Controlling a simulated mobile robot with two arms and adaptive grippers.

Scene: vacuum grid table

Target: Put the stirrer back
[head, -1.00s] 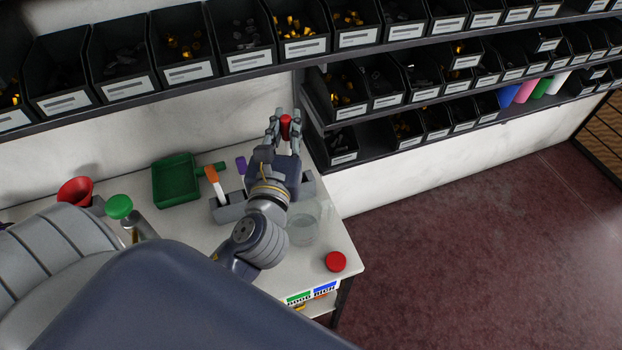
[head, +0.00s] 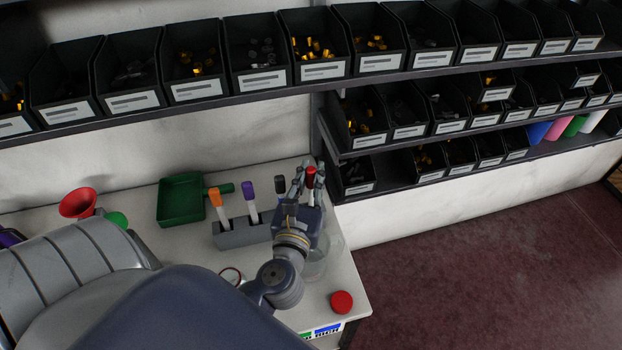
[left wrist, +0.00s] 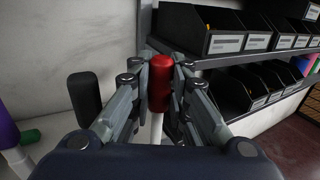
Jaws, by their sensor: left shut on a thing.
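The held tool, a red handle (head: 311,173) on a white rod, is between the fingers of my left gripper (head: 306,180). It stands roughly upright in the left wrist view (left wrist: 160,85), where both fingers close on the red handle. The rod's lower end is hidden by my gripper. A grey rack (head: 232,238) holds an orange-topped tool (head: 217,203), a purple-topped tool (head: 249,198) and a black-topped tool (head: 280,185). My left gripper is at the rack's right end; the rack's right part is hidden behind it. My right gripper is not in view.
A clear glass vessel (head: 318,268) stands close to the right of my wrist. A red lid (head: 341,302) lies near the table's front right edge. A green dustpan-like tray (head: 180,204) and a red funnel (head: 78,203) are left. Shelves of black bins (head: 345,172) stand behind.

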